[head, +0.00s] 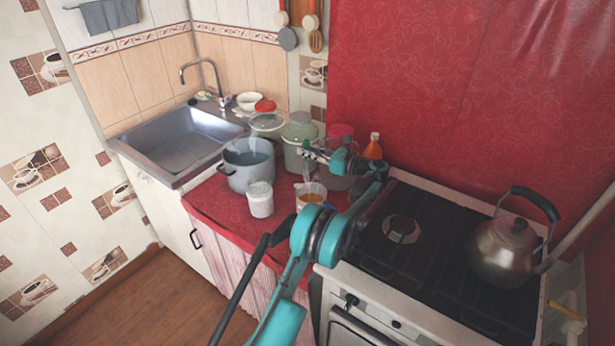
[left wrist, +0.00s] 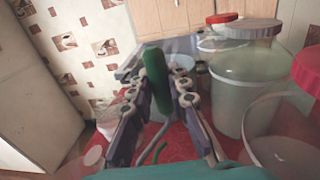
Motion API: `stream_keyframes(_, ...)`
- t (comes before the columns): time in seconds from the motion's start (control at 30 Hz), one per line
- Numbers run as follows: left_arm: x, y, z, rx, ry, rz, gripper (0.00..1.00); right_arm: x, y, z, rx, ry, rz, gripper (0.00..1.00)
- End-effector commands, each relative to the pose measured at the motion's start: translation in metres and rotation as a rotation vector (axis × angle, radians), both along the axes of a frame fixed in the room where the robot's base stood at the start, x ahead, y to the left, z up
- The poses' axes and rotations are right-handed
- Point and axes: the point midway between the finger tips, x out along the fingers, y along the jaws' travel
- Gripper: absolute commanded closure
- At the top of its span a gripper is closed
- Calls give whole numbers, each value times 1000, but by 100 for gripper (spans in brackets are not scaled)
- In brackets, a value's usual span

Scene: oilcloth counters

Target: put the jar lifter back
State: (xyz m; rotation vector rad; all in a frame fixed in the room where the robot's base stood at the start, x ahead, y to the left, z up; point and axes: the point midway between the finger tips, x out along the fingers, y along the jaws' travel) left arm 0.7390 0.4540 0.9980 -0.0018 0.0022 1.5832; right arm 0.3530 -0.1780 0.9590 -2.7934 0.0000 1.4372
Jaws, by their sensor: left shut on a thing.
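My left gripper (head: 311,151) reaches over the red-covered counter, among the jars and the pot. In the left wrist view, its two fingers (left wrist: 158,88) are closed around a dark green, rounded handle, which I take to be the jar lifter (left wrist: 156,72). A thin grey-green curved piece shows below, between the fingers; I cannot tell if it belongs to the lifter. In the head view the lifter is too small and covered to make out clearly. My right gripper is not in view.
A grey pot (head: 237,178), white jar (head: 260,203), red-lidded jar (head: 266,121) and glass of amber liquid (head: 311,193) crowd the counter. The sink (head: 180,145) is left. The stove (head: 385,255) with a kettle (head: 503,255) is right. Utensils hang on the back wall.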

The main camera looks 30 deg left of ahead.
Motion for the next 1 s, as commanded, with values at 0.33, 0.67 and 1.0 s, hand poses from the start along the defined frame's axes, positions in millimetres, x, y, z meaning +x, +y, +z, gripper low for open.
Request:
stream_keyframes(0.33, 0, 0, -50, 0, 0, -2, 100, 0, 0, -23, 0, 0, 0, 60)
stream_keyframes(0.67, 0, 0, -59, 0, 0, -2, 100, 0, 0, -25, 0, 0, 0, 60)
stream_keyframes(1.0, 0, 0, -62, 0, 0, -3, 63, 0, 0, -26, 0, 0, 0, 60)
